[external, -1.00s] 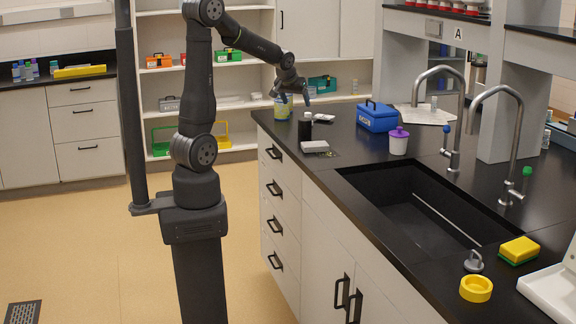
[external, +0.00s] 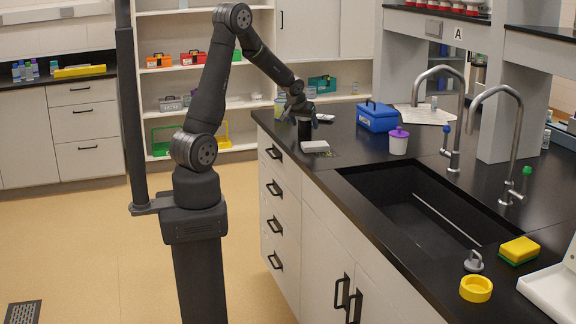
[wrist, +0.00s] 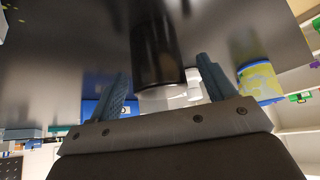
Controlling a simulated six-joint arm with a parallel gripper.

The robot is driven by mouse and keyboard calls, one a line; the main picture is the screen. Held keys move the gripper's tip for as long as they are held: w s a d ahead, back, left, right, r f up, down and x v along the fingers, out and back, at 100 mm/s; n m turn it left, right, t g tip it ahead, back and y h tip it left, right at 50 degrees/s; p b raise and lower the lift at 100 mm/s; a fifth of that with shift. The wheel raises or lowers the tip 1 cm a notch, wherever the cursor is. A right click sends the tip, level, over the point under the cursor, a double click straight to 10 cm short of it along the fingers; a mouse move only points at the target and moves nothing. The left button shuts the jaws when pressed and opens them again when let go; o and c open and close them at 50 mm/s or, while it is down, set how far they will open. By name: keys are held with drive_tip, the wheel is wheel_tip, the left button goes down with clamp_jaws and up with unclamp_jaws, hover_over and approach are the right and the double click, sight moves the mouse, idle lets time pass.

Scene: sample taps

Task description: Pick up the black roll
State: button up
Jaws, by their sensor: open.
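The black roll (external: 304,132) stands upright near the far left end of the black counter, its top hidden by my gripper. In the wrist view the roll (wrist: 157,45) shows as a dark cylinder with a pale end, between the two blue-grey fingers. My gripper (external: 303,117) is at the upper part of the roll. In the wrist view my gripper (wrist: 164,82) is open, one finger on each side of the roll, with gaps visible on both sides.
A yellow-and-blue can (external: 281,107) stands close behind the gripper. A small white box (external: 315,147) lies just in front of the roll. A blue case (external: 377,117) and a purple-lidded white cup (external: 398,141) stand to the right.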

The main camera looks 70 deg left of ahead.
drive_tip(key=shift+x, duration=1.35)
drive_tip(key=c, duration=1.1)
drive_tip(key=shift+r, duration=0.15)
